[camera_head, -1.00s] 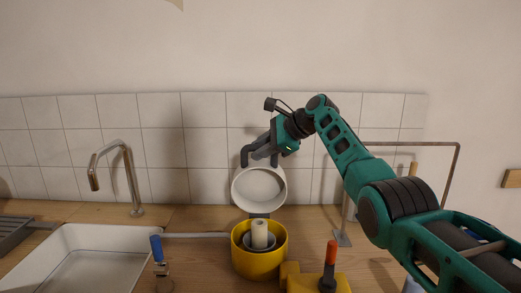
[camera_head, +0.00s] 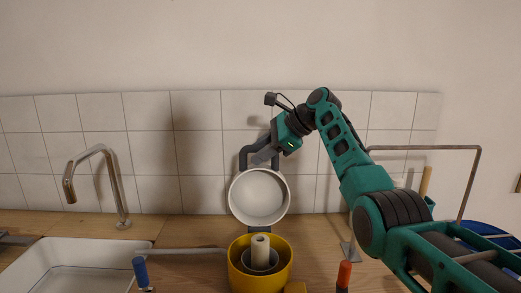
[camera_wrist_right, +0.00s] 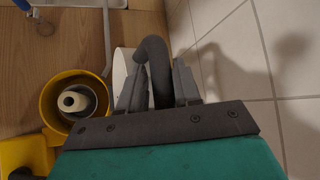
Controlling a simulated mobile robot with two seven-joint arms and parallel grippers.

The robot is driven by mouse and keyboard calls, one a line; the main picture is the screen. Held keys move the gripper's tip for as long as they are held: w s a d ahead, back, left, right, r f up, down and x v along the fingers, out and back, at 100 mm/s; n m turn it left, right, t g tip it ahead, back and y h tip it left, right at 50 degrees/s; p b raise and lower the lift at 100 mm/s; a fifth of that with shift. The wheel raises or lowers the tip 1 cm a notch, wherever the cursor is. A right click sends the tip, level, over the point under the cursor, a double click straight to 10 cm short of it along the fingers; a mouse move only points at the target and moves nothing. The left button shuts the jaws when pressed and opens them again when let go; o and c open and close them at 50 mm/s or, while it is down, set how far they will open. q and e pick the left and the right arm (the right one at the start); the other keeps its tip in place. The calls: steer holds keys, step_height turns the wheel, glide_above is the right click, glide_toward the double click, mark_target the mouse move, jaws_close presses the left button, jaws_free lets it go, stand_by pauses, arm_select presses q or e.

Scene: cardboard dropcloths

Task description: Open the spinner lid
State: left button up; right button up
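The spinner is a round yellow tub (camera_head: 240,278) on the wooden counter, with a grey bowl and a white post inside. It also shows in the right wrist view (camera_wrist_right: 47,105). Its lid (camera_head: 259,196) is swung up and stands roughly upright behind the open tub, its pale round inside facing me. A dark looped handle (camera_head: 246,156) rises above the lid. My right gripper (camera_head: 264,157) is at this handle. In the right wrist view, the fingers (camera_wrist_right: 158,88) sit on both sides of the dark handle and appear closed on it. My left gripper is not in view.
A white sink (camera_head: 75,262) and a metal tap (camera_head: 115,190) are at the left. A blue-handled lever (camera_head: 140,270) and an orange-tipped lever (camera_head: 344,274) stand in front. A metal frame (camera_head: 425,149) is at the right. The tiled wall is close behind the lid.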

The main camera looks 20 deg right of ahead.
steer(key=shift+o, duration=1.1)
steer(key=shift+d+r, duration=0.1)
steer(key=v, duration=1.2)
steer(key=shift+s+d+r+b, duration=0.2)
steer(key=shift+r+b, duration=0.05)
steer(key=shift+b, duration=0.05)
